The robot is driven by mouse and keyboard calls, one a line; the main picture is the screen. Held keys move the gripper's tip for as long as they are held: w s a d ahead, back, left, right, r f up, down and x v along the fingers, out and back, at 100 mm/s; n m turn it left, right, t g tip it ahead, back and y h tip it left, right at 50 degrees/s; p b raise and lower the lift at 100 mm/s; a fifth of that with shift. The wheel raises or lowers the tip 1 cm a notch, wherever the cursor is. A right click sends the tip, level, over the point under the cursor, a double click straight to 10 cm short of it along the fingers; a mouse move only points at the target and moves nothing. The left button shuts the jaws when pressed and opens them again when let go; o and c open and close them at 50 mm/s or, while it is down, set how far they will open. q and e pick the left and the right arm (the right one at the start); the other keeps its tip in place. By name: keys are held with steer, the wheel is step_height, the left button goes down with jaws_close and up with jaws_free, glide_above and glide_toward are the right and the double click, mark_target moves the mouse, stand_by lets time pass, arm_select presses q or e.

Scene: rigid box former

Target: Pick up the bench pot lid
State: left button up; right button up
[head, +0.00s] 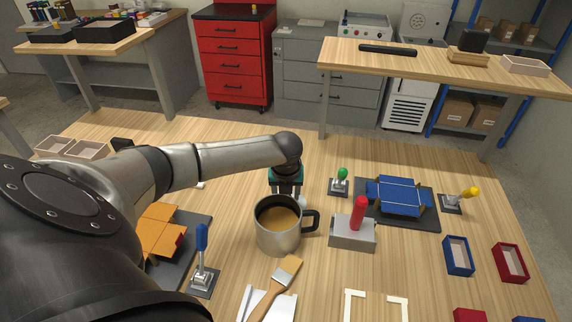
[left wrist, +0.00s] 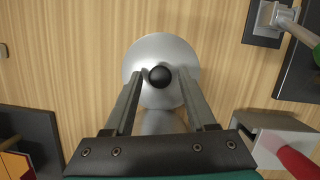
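The pot lid (left wrist: 160,50) is a round silver disc with a black knob (left wrist: 160,76) at its centre. It lies on the wooden bench in the left wrist view. My left gripper (left wrist: 163,78) is open above the lid, one finger on each side of the knob, with a gap to each. In the head view my left gripper (head: 286,192) points down just behind the steel pot (head: 278,243), which holds brown liquid. Only a small edge of the lid (head: 303,202) shows there; the pot and gripper hide the rest. My right gripper is not in view.
A grey block with a red handle (head: 352,232) stands right of the pot. A green-handled clamp (head: 340,182) and a blue panel fixture (head: 398,197) are further right. A blue-handled clamp (head: 202,265) stands left.

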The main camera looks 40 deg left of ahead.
arm_select(q)
jaws_close()
stand_by(0.5)
steer(key=shift+w+a+r, duration=0.2)
steer(key=shift+w+r, duration=0.1)
steer(key=shift+r, duration=0.05)
steer(key=w+a+r+b, duration=0.4)
steer(key=w+a+r, duration=0.2)
steer(key=w, duration=0.5)
steer(key=shift+w+a+r, duration=0.15)
steer(key=shift+w+r, duration=0.15)
steer(key=shift+r, duration=0.35)
steer(key=shift+r, duration=0.1)
